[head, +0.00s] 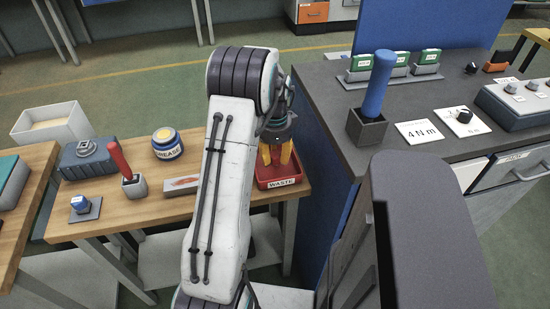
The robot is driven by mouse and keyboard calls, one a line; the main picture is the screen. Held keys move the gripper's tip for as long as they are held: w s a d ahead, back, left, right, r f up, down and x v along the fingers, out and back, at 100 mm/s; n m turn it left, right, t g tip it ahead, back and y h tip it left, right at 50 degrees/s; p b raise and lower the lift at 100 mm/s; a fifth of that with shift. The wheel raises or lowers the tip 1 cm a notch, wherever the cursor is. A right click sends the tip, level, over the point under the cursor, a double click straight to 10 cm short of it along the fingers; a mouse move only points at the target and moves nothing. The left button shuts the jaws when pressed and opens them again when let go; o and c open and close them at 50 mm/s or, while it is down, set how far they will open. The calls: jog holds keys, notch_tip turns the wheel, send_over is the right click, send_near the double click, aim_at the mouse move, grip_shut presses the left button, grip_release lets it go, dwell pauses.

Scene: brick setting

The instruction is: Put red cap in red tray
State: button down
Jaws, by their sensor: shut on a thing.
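The red tray (301,172) stands at the right end of the wooden bench and has a "WASTE" label on its front. My gripper (276,160) has two yellow fingers and points down into the tray area. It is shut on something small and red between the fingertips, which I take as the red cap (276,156). The cap is mostly hidden by the fingers and blends with the tray's red. I cannot tell whether it touches the tray floor.
On the bench (215,203) are a grease tin (167,147), a red-handled tool (121,160) in a holder, a blue-grey case (88,160) and a small blue-topped part (80,204). The dark counter (420,100) rises close on the right, carrying a blue-handled tool (378,85).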

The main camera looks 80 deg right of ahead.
aim_at(274, 155)
jog(key=shift+f, duration=0.5)
jog(key=shift+f, duration=0.2)
jog(key=c, duration=0.9)
grip_release()
jog(key=shift+r, duration=0.1)
notch_tip(274, 155, up, 12)
jog(key=shift+r+p, duration=0.15)
jog(key=shift+p, duration=0.25)
jog(key=shift+w, duration=0.1)
